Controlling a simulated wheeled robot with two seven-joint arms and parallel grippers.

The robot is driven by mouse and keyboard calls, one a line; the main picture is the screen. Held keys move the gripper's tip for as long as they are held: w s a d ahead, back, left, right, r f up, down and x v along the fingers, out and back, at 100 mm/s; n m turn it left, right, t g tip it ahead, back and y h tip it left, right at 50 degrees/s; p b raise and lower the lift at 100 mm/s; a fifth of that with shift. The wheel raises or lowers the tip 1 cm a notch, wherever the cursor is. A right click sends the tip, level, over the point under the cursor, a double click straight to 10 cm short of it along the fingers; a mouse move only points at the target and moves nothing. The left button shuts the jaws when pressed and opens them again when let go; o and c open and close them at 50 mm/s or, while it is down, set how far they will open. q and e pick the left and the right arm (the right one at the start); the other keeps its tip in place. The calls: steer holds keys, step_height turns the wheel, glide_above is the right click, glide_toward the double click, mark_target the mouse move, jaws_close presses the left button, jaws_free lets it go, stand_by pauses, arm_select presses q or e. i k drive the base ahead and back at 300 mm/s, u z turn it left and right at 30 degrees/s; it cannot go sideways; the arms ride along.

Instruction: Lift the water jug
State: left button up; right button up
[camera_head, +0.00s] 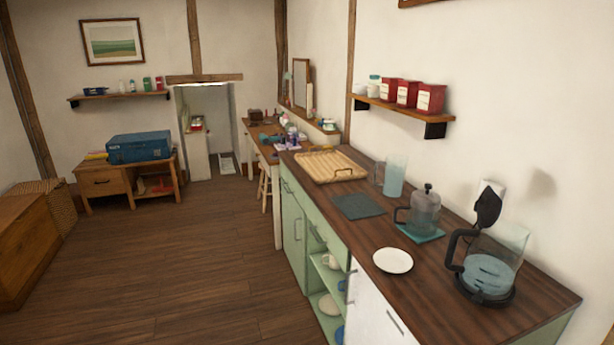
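I cannot tell for certain which of these is the water jug. Neither of my grippers is in view.
A glass press pot (425,212) stands on a teal mat, with a white saucer (393,261) in front. A dark cloth (358,206) and a wicker tray (316,170) lie further along. A shelf (405,110) holds red tins above. The floor (170,260) is clear.

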mark_target(397, 166)
steer(key=u, duration=0.6)
steer(key=i, duration=2.55)
steer(key=z, duration=3.2)
